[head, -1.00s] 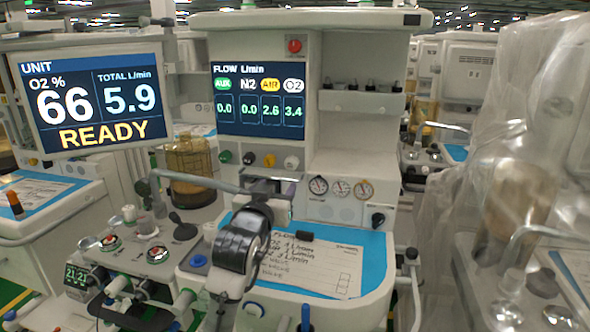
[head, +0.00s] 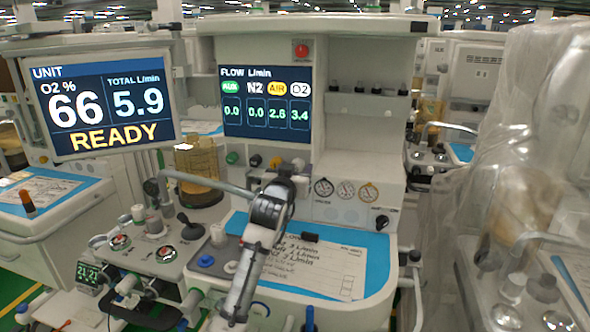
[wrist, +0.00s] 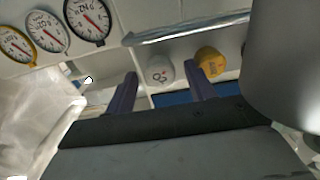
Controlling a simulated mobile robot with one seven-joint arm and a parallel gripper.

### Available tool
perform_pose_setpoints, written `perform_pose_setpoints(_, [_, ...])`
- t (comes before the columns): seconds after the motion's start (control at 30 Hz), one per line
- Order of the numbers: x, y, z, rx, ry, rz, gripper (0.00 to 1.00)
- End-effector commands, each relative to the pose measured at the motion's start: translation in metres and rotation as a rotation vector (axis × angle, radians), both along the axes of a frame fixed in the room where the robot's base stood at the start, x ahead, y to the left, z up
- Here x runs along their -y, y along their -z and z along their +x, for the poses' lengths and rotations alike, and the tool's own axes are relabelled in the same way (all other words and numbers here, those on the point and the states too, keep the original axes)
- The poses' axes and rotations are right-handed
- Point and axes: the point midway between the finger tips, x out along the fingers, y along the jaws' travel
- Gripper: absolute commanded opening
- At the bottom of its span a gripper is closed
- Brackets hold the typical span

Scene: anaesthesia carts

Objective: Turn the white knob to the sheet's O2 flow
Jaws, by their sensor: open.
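The white knob (wrist: 160,70), marked O2, shows in the wrist view on the pale panel. My gripper (wrist: 160,76) is open, its two purple fingers appearing either side of the knob; I cannot tell whether they reach around it. The flow screen (head: 266,102) reads O2 3.4, AIR 2.6, N2 0.0, AUX 0.0. The sheet (head: 318,268) lies on the blue worktop; my arm covers part of it, and its O2 figure is not clearly legible.
The yellow knob (wrist: 210,62) is close beside the right finger in the wrist view. A grey rail (wrist: 185,28) crosses near the knobs. Gauges (head: 345,190) sit right of them. The unit screen (head: 97,105) reads O2 66%, total 5.9, READY.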

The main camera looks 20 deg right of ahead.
Motion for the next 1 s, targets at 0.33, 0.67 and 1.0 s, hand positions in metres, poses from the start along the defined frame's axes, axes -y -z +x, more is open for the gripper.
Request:
perform_pose_setpoints(0.33, [-0.0001,-0.0001,-0.0004,0.000,0.000,0.000,0.19])
perform_pose_setpoints(0.67, [-0.0003,0.0016,-0.0004,0.072,0.000,0.106,0.10])
perform_pose_setpoints(1.0, [0.0001,0.0001,-0.0006,0.156,0.001,0.233,0.10])
